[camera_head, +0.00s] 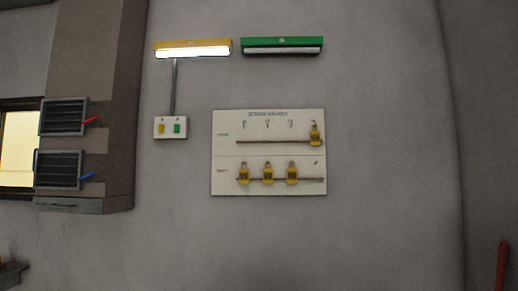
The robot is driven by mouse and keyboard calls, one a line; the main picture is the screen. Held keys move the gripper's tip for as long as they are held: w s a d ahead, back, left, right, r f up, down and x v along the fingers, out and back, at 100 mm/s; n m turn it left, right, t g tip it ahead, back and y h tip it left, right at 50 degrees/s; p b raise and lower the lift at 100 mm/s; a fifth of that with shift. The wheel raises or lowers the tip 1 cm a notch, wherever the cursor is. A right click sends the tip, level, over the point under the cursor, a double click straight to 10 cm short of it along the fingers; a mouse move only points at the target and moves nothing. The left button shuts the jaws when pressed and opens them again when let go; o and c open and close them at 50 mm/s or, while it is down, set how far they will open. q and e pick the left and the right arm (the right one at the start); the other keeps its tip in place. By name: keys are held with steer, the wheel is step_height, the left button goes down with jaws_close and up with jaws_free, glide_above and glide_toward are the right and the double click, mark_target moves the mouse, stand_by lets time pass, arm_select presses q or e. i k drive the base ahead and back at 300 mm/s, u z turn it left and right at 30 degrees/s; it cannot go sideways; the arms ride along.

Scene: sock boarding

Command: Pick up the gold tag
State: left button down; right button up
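A white board (221,150) hangs on the grey wall and has two rows of hooks. One gold-yellow tag (315,135) hangs at the right end of the upper row. Three more hang in the lower row: a left tag (243,175), a middle tag (267,175) and a right tag (292,175). The writing on the tags is too small to read. Neither of my grippers can be made out in this view.
A lit lamp with a yellow housing (193,45) and an unlit one with a green housing (281,43) are above the board. A switch plate (169,134) is left of it. A cabinet with vents (85,190) stands farther left. A red object (501,265) is at lower right.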

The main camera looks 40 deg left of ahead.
mark_target(315, 137)
steer(key=u, duration=1.15)
steer(key=i, duration=1.15)
steer(key=u, duration=0.85)
